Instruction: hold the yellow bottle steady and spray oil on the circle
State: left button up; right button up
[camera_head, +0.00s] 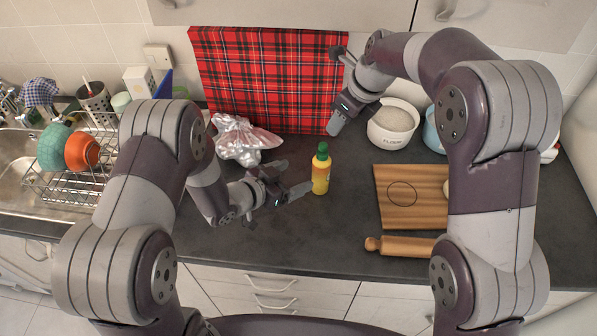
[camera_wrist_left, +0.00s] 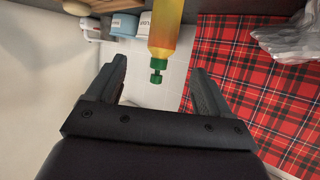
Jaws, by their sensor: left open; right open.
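The yellow bottle (camera_head: 321,172) with a green cap stands upright on the dark counter, left of the wooden board. It also shows in the left wrist view (camera_wrist_left: 165,33), ahead of the fingers. My left gripper (camera_head: 297,178) is open just left of the bottle, its fingers pointing toward it; the bottle is not between them. The left wrist view shows its two fingers (camera_wrist_left: 158,85) spread and empty. The circle (camera_head: 402,194) is a thin dark ring drawn on the wooden board (camera_head: 385,220). My right gripper (camera_head: 336,88) is open and empty above the counter's back, in front of the red tartan cloth.
A flour bowl (camera_head: 392,125) and a blue container (camera_head: 433,131) stand behind the board. A rolling pin (camera_head: 402,247) lies in front of it. A crumpled silvery bag (camera_head: 243,140) lies behind my left gripper. A dish rack (camera_head: 75,185) is at far left. The front counter near the bottle is clear.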

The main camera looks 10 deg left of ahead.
aim_at(315, 167)
pick_arm(q)
jog(key=x, duration=1.1)
jog(key=shift+w+d+f, duration=0.15)
jog(key=shift+w, duration=0.1)
jog(key=shift+w+d+f, duration=0.1)
jog(key=shift+w, duration=0.15)
pick_arm(e)
jog(key=shift+w+a+f, duration=0.1)
jog(key=shift+w+a, duration=0.05)
jog(key=shift+a, duration=0.05)
pick_arm(q)
jog(key=c, duration=1)
jog(key=shift+c, duration=0.8)
pick_arm(e)
jog(key=shift+c, duration=0.6)
grip_shut()
